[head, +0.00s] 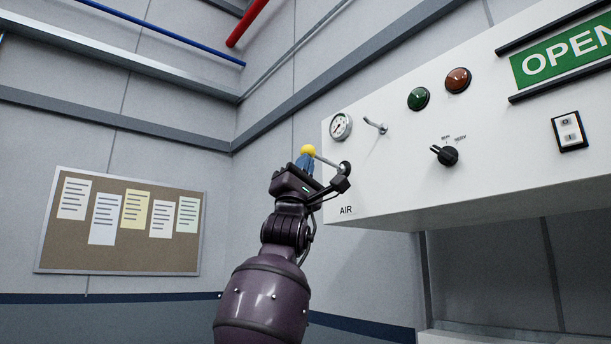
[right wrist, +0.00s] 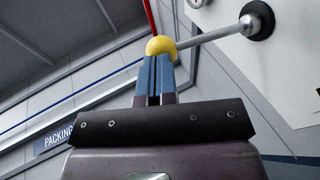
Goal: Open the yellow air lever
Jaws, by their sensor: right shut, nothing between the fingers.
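The air lever is a metal rod with a yellow ball knob (head: 308,150), at the left end of the white panel above the word AIR. Its rod runs from a dark pivot on the panel, out and up to the left. The knob also shows in the right wrist view (right wrist: 161,47), at the fingertips. My right gripper (head: 304,162) has its blue fingers shut, with nothing between them. In the right wrist view the fingertips (right wrist: 155,62) are right at the knob; I cannot tell whether they touch it. My left gripper is not in view.
The white panel (head: 480,190) also carries a gauge (head: 341,126), a small toggle (head: 376,125), green (head: 418,98) and red (head: 457,80) lamps, a black selector knob (head: 446,155), a switch (head: 570,131) and an OPEN sign (head: 565,55). A notice board (head: 60,245) hangs on the left wall.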

